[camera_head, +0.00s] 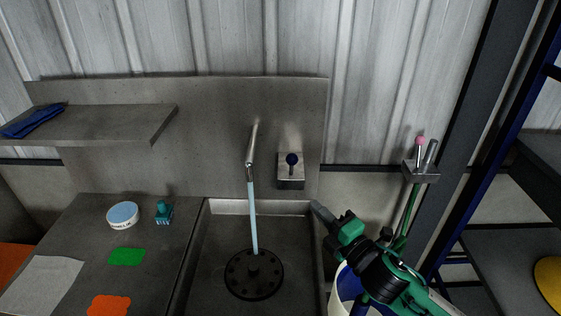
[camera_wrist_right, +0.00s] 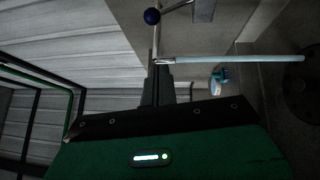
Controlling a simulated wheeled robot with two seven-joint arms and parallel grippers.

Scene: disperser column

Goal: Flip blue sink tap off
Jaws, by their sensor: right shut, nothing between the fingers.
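The metal spout (camera_head: 252,142) lets a pale blue stream of water (camera_head: 254,215) run into the sink (camera_head: 209,262). My right gripper (camera_head: 319,210) is shut and empty, below and right of the knob, near the sink's right rim. In the right wrist view its fingers (camera_wrist_right: 157,84) point up towards the knob, apart from it. My left gripper is out of view.
A round black drain (camera_head: 254,274) lies in the sink. The left counter holds a blue-topped round tin (camera_head: 123,215), a teal brush (camera_head: 163,212), and green and orange cloths. A shelf (camera_head: 105,125) hangs at left. A white bucket (camera_head: 340,292) stands behind my right arm.

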